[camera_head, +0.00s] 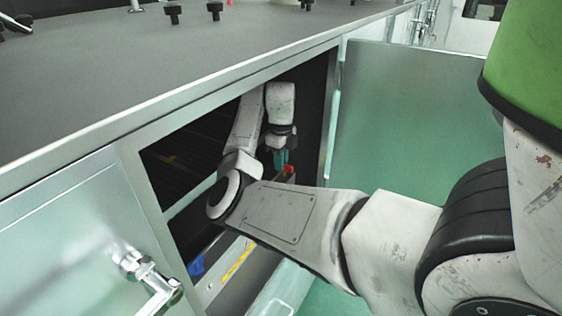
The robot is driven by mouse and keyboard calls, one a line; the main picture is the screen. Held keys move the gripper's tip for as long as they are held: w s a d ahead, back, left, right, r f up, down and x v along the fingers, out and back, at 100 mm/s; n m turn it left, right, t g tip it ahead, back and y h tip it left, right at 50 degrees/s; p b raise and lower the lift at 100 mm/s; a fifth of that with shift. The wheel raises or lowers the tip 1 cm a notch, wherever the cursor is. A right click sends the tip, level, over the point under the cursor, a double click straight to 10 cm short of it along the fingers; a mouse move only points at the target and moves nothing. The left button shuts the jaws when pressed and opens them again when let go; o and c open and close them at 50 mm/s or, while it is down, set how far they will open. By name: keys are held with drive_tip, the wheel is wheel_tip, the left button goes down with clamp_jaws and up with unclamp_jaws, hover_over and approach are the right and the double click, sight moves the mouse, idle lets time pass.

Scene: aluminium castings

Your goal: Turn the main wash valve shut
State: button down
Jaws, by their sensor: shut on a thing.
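My gripper (281,163) is inside the dark opening of the cabinet under the worktop, pointing down at the end of my bent arm. Its teal fingers are shut on a small red part (289,170), which looks like the handle of the wash valve. Only a bit of red shows beside the fingertips. The valve body, its pipe and the exact angle of the handle are hidden by my gripper and forearm.
The grey worktop (150,85) overhangs the opening, with several black knobs (214,9) at its back. A door panel (410,120) stands right of the opening. A left panel carries a metal handle (150,283). A yellow strip (238,262) and a blue item (196,266) lie low inside.

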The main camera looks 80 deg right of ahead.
drive_tip(key=c, duration=1.2)
unclamp_jaws()
drive_tip(key=shift+o, duration=0.2)
wheel_tip(320, 180, up, 11)
drive_tip(key=b, duration=0.1)
drive_tip(key=shift+f, duration=0.1)
